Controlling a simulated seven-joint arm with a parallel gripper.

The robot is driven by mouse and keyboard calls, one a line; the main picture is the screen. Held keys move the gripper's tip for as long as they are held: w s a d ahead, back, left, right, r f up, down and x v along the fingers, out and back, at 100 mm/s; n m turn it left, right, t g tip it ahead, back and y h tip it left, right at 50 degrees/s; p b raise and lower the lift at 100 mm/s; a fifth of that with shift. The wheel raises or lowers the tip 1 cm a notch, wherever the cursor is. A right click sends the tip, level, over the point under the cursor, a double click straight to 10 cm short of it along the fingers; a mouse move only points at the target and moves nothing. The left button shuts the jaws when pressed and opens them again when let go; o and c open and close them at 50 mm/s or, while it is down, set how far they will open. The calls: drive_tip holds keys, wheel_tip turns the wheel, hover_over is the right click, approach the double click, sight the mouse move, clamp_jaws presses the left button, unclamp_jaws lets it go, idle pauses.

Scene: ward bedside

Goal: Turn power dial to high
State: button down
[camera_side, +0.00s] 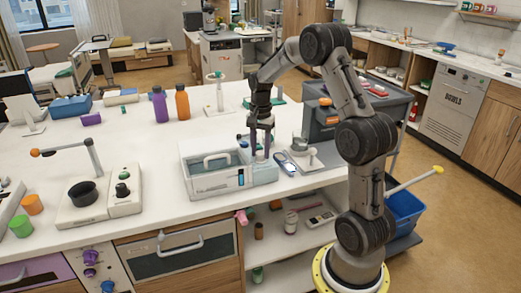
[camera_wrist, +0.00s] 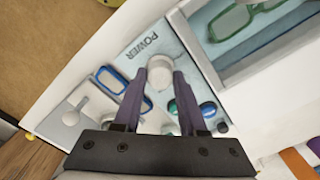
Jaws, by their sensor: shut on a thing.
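The power dial (camera_wrist: 160,74) is a round white knob on a pale blue panel (camera_wrist: 135,60) marked POWER, seen in the wrist view. My gripper (camera_wrist: 161,88) has its two purple fingers on either side of the dial, shut on it. In the side view my gripper (camera_side: 260,155) points straight down at the right end of the white, clear-topped device (camera_side: 213,188). I cannot read any high mark or pointer on the dial.
In the side view, a grey-white object (camera_side: 303,150) stands close right of my gripper. Purple (camera_side: 159,105) and orange (camera_side: 182,103) bottles stand behind.

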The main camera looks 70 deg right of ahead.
sight(260, 153)
drive_tip(key=shift+r, duration=0.1)
idle(0.3)
drive_tip(key=shift+c, duration=2.3)
unclamp_jaws()
wheel_tip(260, 153, up, 14)
drive_tip(key=shift+a, duration=0.1)
